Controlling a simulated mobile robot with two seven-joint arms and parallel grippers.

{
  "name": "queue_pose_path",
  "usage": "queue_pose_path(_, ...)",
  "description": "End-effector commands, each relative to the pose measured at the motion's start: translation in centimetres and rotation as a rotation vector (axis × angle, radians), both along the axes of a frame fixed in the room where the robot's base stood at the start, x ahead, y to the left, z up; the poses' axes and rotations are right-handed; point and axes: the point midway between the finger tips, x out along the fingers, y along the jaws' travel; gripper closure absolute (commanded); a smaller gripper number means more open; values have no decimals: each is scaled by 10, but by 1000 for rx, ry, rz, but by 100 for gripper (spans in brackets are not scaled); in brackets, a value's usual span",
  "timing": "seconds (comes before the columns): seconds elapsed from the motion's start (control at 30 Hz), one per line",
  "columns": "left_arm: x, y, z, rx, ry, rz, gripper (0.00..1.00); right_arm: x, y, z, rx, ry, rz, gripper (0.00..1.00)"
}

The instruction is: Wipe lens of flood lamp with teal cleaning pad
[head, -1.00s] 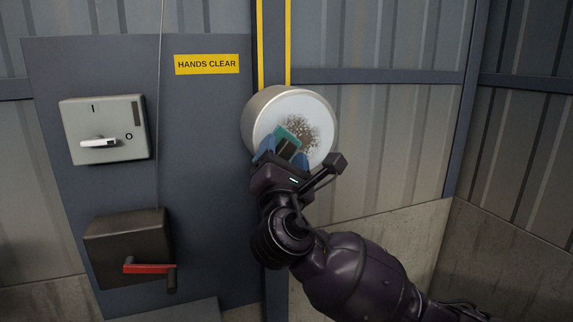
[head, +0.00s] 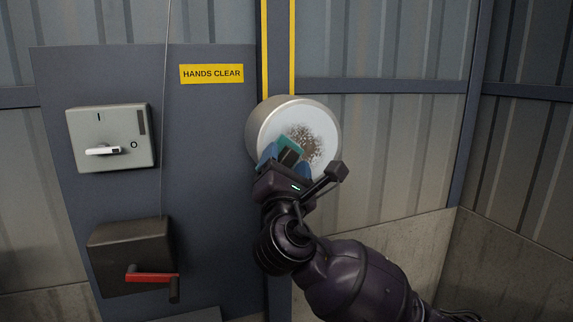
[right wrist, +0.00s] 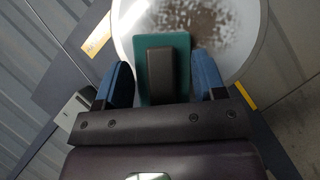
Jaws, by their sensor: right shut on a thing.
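The flood lamp (head: 268,122) is a round pale drum on a post, with a light lens (head: 326,128) facing out. A brown speckled dirt patch (head: 309,138) covers the lens middle; it also shows in the right wrist view (right wrist: 205,20). My right gripper (head: 285,158) is shut on the teal cleaning pad (head: 289,143), its blue fingers either side of the pad's dark grip block (right wrist: 161,72). The pad is in front of the lens's lower left, beside the dirt. I cannot tell whether it touches the glass. My left gripper is not in view.
Left of the lamp, a grey panel (head: 205,150) carries a switch box (head: 85,125), a dark box (head: 115,250) with a red-handled crank (head: 152,278), and a yellow HANDS CLEAR sign (head: 212,74). A thin cable hangs beside the boxes. The corrugated wall right of the lamp is clear.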

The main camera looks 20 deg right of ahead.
Motion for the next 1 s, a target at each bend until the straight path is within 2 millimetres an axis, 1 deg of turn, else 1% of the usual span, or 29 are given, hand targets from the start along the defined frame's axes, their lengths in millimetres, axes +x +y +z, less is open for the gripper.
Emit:
queue_pose_path(0.83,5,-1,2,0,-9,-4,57,14,1,1,0,-1,-1,55)
queue_pose_path(1.0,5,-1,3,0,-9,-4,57,13,-2,1,0,-1,-1,55)
